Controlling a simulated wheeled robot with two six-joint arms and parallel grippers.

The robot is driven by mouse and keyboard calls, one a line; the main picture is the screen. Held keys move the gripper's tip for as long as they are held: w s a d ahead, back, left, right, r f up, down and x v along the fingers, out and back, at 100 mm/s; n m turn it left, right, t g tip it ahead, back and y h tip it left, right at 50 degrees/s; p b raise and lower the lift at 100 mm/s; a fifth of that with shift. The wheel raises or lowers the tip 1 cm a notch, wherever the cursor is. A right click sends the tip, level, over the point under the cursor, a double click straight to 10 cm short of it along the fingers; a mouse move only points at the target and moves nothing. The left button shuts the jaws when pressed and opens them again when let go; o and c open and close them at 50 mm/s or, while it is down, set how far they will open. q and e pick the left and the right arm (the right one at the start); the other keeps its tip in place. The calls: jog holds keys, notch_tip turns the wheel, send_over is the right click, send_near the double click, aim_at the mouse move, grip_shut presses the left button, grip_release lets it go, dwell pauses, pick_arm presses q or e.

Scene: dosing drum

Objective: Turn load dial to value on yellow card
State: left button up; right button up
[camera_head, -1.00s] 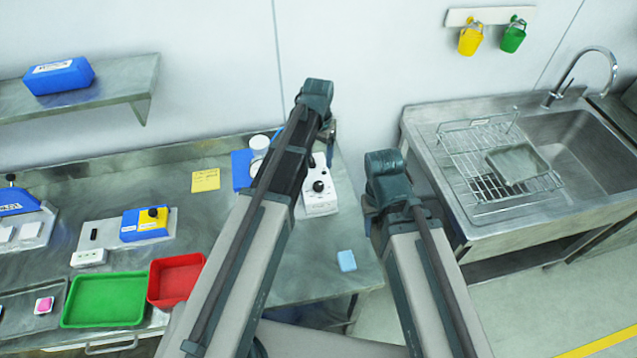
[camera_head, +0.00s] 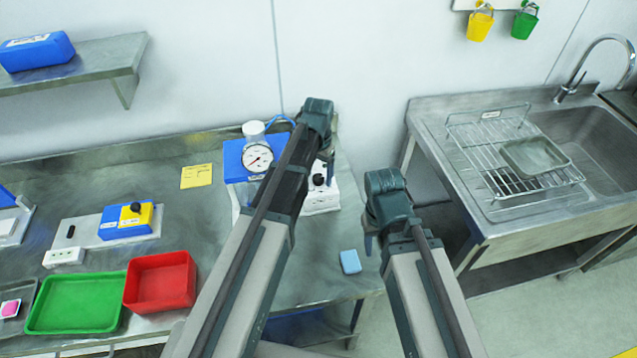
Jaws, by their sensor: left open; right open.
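The yellow card (camera_head: 196,176) lies flat on the steel bench, its writing too small to read. To its right is a blue unit (camera_head: 234,165) with a round white gauge (camera_head: 258,158) and a white cap on top. Beside it a white device (camera_head: 322,200) carries a black knob (camera_head: 318,180); I cannot tell which part is the load dial. My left gripper (camera_head: 329,165) is open above the white device, and its arm hides part of both units.
A light blue block (camera_head: 350,262) lies near the bench's right edge. Red tray (camera_head: 160,282), green tray (camera_head: 75,303) and a blue-yellow unit (camera_head: 127,221) stand on the left. A sink with a rack (camera_head: 500,160) is at right, across a gap.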

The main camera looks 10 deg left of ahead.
pick_arm(q)
jog(key=shift+f, duration=0.35)
pick_arm(e)
jog(key=shift+f, duration=0.3)
pick_arm(q)
grip_shut()
